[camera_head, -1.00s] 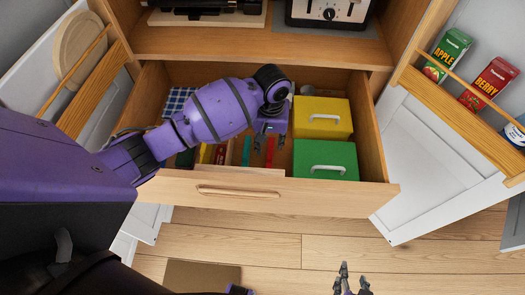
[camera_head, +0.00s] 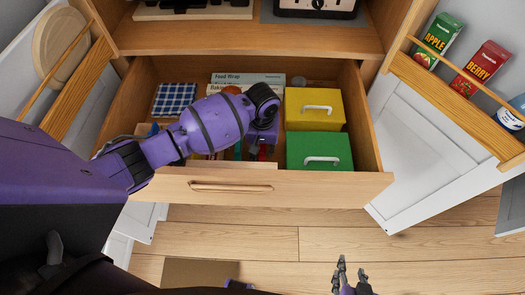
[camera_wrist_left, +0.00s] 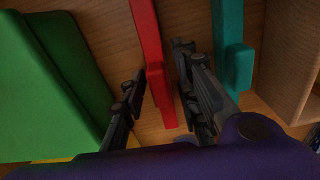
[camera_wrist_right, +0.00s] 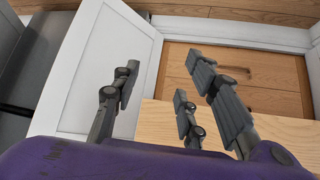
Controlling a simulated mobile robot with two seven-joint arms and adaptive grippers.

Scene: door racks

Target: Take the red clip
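The red clip (camera_wrist_left: 150,60) lies in the open drawer (camera_head: 230,185), beside a teal clip (camera_wrist_left: 233,60). A small red part of it (camera_head: 263,153) shows below my left gripper (camera_head: 262,140) in the head view. In the left wrist view my left gripper (camera_wrist_left: 160,68) is open, with one finger on each side of the red clip; I see a gap on its left side and cannot tell about contact on its right. My right gripper (camera_head: 350,280) is open and empty, low in front of the drawer; its spread fingers also show in the right wrist view (camera_wrist_right: 160,85).
A green box (camera_head: 320,143) and a yellow box (camera_head: 314,120) stand right of the clips. A blue checkered cloth (camera_head: 175,99) and wrap boxes (camera_head: 247,79) lie toward the drawer's back. Open doors with racks (camera_head: 455,96) flank the drawer.

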